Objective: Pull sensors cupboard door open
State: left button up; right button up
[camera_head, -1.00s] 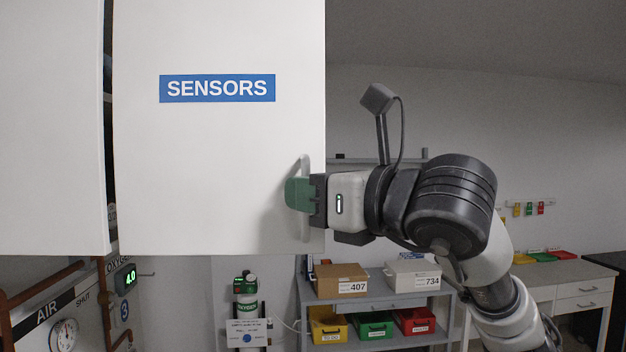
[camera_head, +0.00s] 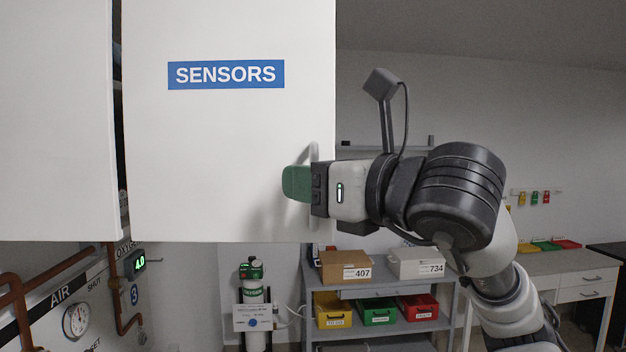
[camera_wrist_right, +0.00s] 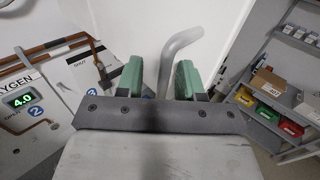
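The white SENSORS cupboard door (camera_head: 225,165) fills the upper left of the head view, with a blue label. Its pale bar handle (camera_head: 314,155) is near the right edge; in the wrist view the handle (camera_wrist_right: 172,60) rises between the two green fingers. My right gripper (camera_head: 297,184) is at the handle, fingers pointing left in the head view. In the wrist view my right gripper (camera_wrist_right: 159,80) has its fingers apart, with a gap on the left of the handle; it is closer to the right finger. Contact there is unclear. My left gripper is not in view.
Another white door (camera_head: 55,130) hangs on the left, past a narrow dark gap. A grey shelf unit (camera_head: 385,330) with boxes and bins stands below my right arm.

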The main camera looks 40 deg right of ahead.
jog(key=s+d+b, duration=0.1)
jog(key=s+b, duration=0.1)
jog(key=s, duration=0.8)
jog(key=shift+s, duration=0.4)
jog(key=shift+w, duration=0.1)
